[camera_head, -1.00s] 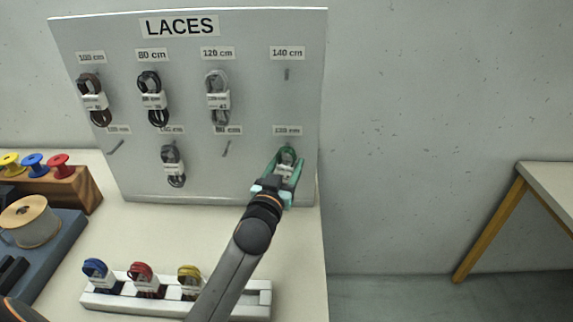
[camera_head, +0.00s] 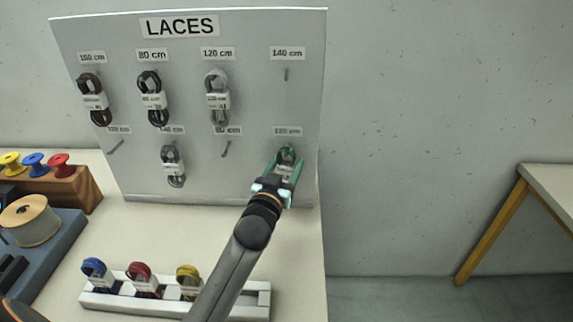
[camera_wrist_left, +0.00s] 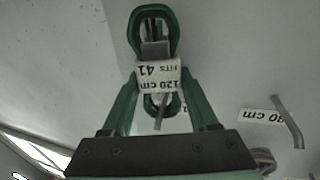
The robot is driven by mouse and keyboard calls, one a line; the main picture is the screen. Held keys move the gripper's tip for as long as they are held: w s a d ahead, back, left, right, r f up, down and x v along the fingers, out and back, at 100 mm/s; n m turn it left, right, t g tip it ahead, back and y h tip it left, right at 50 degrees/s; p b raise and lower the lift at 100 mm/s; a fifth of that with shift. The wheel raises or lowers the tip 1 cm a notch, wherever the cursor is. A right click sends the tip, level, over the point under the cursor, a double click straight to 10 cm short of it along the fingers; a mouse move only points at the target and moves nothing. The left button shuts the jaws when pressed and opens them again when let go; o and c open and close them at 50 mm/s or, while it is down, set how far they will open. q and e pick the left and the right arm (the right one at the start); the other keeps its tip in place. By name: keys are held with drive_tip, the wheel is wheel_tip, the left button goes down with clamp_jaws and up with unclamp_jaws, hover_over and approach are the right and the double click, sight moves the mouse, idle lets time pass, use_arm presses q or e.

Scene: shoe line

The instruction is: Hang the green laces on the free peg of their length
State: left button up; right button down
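The green laces (camera_head: 287,154) are a looped bundle with a white band. They are at the lower right of the LACES board, just under a blurred length label (camera_head: 287,131). In the left wrist view the band of the green laces (camera_wrist_left: 158,76) reads 120 cm, fits 41, upside down. A grey peg (camera_wrist_left: 160,115) shows at the loop's lower end and seems to pass through it. My left gripper (camera_head: 285,170) has its green fingers on both sides of the band, against its edges; it also shows in the left wrist view (camera_wrist_left: 158,80). My right gripper is not identifiable.
The LACES board (camera_head: 235,180) carries several dark and grey bundles. Empty pegs show under 140 cm (camera_head: 287,74), at lower left (camera_head: 115,147) and under 80 cm (camera_head: 226,149). A white rack (camera_head: 258,300) holds blue, red and yellow laces. A spool (camera_head: 30,222) stands at left.

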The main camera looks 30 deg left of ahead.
use_arm(q)
drive_tip(key=o, duration=0.5)
drive_tip(key=shift+s+f, duration=0.1)
drive_tip(key=shift+s, duration=0.5)
drive_tip(key=s, duration=0.3)
drive_tip(key=s+d+b, duration=0.1)
drive_tip(key=s, duration=0.3)
drive_tip(key=s+d, duration=0.1)
drive_tip(key=s, duration=0.3)
drive_tip(key=shift+s+d, duration=0.1)
drive_tip(key=shift+d, duration=0.15)
